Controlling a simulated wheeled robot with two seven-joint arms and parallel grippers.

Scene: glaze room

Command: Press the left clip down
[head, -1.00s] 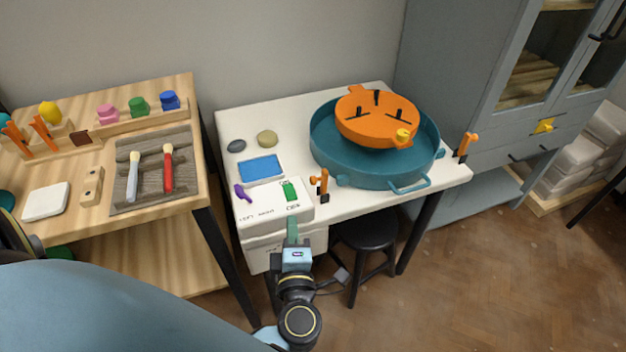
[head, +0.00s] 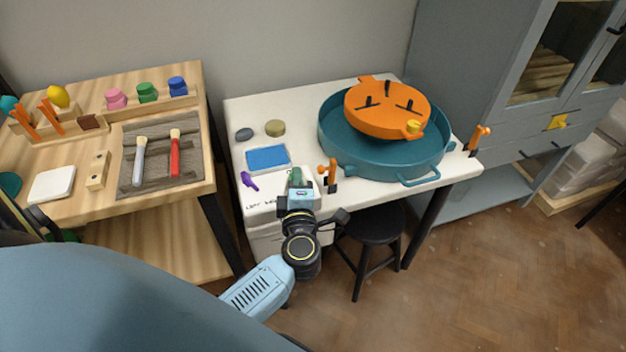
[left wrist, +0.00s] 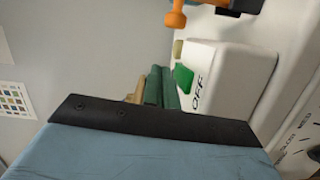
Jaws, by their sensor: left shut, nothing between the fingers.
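The left clip (head: 327,172) is an orange lever on a dark base, standing upright at the table's front edge beside the teal basin (head: 415,172). Part of its orange knob and lever shows at the top of the left wrist view (left wrist: 176,17). My left gripper (head: 296,175) is shut and empty, just left of the clip and apart from it, over the white switch box (head: 258,204). Its green fingers also show in the left wrist view (left wrist: 161,88). A matching right clip (head: 478,138) stands upright at the basin's right side. My right gripper is not in view.
A green switch (left wrist: 183,78) marked OFF is close to my fingers. A purple piece (head: 248,180) and a blue pad (head: 267,158) lie left of my gripper. A black stool (head: 372,233) stands below.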

